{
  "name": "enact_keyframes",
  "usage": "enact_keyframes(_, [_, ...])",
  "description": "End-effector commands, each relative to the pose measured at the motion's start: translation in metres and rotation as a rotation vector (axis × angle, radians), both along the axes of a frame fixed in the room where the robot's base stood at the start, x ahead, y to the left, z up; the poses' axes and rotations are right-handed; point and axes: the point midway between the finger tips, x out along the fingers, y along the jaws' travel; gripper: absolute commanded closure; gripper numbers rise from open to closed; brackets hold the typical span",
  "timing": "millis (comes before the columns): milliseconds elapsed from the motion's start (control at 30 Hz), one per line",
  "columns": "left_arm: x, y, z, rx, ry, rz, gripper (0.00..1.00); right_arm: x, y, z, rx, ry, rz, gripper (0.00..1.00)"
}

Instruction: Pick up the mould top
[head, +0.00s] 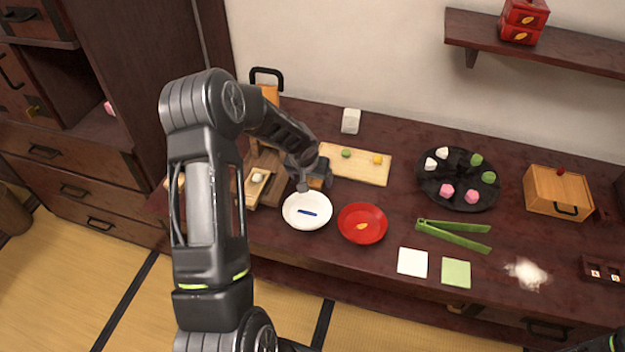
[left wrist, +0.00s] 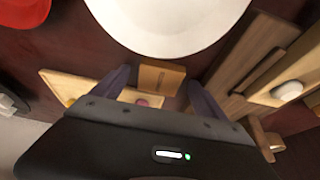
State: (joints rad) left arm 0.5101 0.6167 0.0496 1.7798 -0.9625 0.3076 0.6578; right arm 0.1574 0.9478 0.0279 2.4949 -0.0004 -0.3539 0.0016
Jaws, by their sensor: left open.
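A small plain wooden block, which looks like the mould top (left wrist: 161,77), lies between the fingers of my left gripper (left wrist: 155,88) in the left wrist view. My left gripper is open, and I cannot tell whether a finger touches the block. In the head view my left gripper (head: 314,182) is low over the counter, just behind the white bowl (head: 292,222), and it partly hides the block. The wooden mould base (head: 251,193) with a pale sweet (head: 258,177) in it is to the left; it also shows in the left wrist view (left wrist: 268,90). My right gripper is out of view.
The light board (head: 357,173) with green and yellow pieces is right of the gripper. A red plate (head: 362,236) stands beside the bowl. Further right are a dark round tray (head: 457,203), green tongs (head: 453,233) and a wooden box (head: 556,187).

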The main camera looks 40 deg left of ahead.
Motion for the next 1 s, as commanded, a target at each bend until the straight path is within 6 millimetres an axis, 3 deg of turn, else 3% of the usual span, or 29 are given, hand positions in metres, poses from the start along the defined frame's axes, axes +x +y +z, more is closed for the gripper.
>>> enact_keyframes(467, [-0.0001, -0.0004, 0.0002, 0.0, 0.0, 0.0, 0.17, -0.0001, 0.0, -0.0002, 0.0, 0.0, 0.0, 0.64])
enact_keyframes(1000, [-0.0001, -0.0004, 0.0003, 0.0, 0.0, 0.0, 0.61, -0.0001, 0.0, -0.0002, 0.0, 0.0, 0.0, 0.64])
